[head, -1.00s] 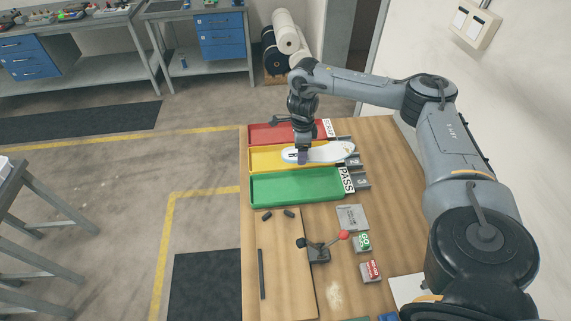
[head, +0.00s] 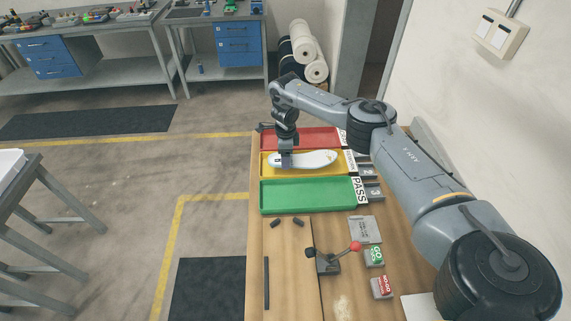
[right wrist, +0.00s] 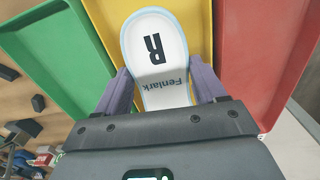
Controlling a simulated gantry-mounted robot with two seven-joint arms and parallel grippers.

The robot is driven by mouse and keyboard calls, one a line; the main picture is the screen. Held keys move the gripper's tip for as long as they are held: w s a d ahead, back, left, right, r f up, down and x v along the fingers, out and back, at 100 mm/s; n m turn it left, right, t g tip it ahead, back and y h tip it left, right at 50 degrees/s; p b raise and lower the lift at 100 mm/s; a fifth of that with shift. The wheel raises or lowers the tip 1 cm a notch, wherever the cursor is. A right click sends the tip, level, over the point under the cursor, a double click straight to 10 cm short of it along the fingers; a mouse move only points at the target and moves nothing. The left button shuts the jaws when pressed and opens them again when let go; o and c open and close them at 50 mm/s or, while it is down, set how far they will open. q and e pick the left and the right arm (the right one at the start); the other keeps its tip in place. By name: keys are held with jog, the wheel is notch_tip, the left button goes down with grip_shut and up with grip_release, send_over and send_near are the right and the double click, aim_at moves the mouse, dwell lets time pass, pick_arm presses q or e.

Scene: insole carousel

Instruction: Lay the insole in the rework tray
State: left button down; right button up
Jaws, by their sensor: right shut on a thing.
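The white insole (head: 312,159) has a pale blue edge and lies lengthwise along the yellow rework tray (head: 318,173). My right gripper (head: 286,163) is shut on its left end, with the far end pointing toward the tray's label end. In the right wrist view the insole (right wrist: 155,60) shows an "R" and "Fenlark", between two purple fingers (right wrist: 162,92). Yellow tray floor (right wrist: 108,22) shows on both sides of it. Whether its underside touches the tray floor I cannot tell. My left gripper is not in view.
The red tray (head: 300,138) lies behind and the green PASS tray (head: 305,197) in front, both empty where visible. Small numbered grey blocks (head: 371,193) stand at the right. A lever clamp (head: 328,263) and GO (head: 374,257) and NO-GO (head: 382,288) blocks are nearer.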

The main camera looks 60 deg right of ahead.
jog(key=shift+f, duration=2.05)
jog(key=shift+f+b, duration=0.15)
jog(key=shift+b, duration=0.25)
jog(key=o, duration=0.8)
jog(key=shift+c, duration=0.2)
